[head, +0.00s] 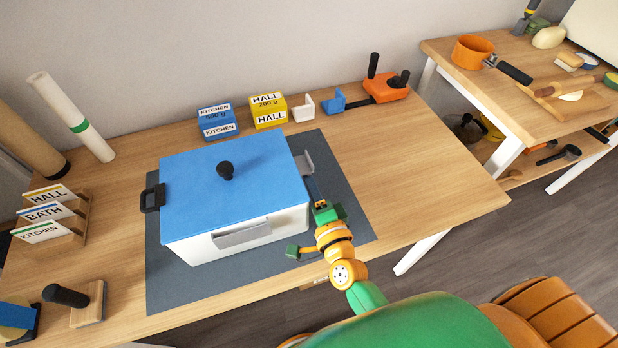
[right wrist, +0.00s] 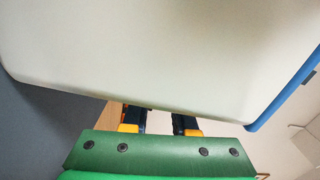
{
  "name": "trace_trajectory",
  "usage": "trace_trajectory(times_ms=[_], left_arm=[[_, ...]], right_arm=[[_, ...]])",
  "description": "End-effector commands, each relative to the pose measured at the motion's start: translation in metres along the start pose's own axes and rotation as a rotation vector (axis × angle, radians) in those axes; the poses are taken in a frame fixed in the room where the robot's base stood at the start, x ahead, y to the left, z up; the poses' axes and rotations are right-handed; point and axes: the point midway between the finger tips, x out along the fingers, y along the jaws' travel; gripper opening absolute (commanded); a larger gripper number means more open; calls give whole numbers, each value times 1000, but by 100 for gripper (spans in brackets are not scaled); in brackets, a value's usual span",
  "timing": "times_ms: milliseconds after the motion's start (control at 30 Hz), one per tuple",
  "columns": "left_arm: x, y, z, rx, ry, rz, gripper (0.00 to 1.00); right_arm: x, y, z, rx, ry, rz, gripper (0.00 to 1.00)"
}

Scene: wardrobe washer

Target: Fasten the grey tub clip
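A white tub (head: 275,228) with a blue lid (head: 225,185) and a black knob on the lid (head: 226,171) stands on a dark mat. I cannot tell whether either clip is latched. My right gripper (head: 313,188) is beside the tub's right wall, just below the right clip. In the right wrist view the fingers (right wrist: 158,121) are apart with nothing seen between them; their tips are partly hidden by the tub. My left gripper is out of view.
The dark mat (head: 165,285) lies under the tub. Blue and yellow labelled boxes (head: 268,111), a white bracket (head: 303,109) and an orange device (head: 385,90) line the back. A card rack (head: 50,215) stands left. The table's right part is clear.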

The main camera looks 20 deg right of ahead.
Motion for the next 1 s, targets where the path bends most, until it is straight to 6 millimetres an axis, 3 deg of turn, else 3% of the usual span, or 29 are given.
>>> trace_trajectory(times_ms=[100, 200, 633, 1000], left_arm=[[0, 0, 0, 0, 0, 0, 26], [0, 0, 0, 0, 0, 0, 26], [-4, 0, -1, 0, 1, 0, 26], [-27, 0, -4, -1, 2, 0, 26]], right_arm=[[0, 0, 0, 0, 0, 0, 23], [0, 0, 0, 0, 0, 0, 0], [0, -2, -1, -39, -1, 1, 0], [0, -10, -10, -306, -1, 1, 0]])
